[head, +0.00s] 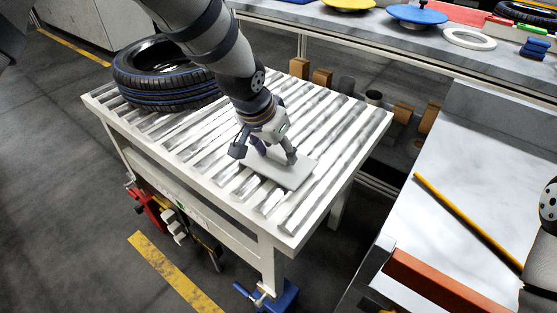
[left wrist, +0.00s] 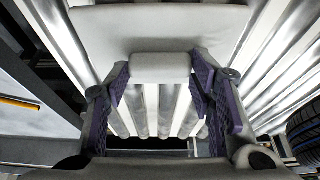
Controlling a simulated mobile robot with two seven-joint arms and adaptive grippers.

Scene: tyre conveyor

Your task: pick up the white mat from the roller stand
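The white mat (head: 285,174) lies flat on the near right part of the roller stand (head: 250,205). My left gripper (head: 266,158) is down at the mat, its fingers spread wide. In the left wrist view the mat (left wrist: 160,28) fills the top middle. A pale block-like part (left wrist: 160,68) of it reaches between the fingers of the left gripper (left wrist: 161,80). The fingertips are close to both sides of this part; I cannot tell whether they touch it. My right gripper is not in view.
A tyre (head: 165,78) lies on the back left of the stand. Brown blocks (head: 310,72) and dark cylinders stand behind it. A table with coloured discs (head: 416,14) is at the back. A pale bench with a yellow rod (head: 465,220) is at the right.

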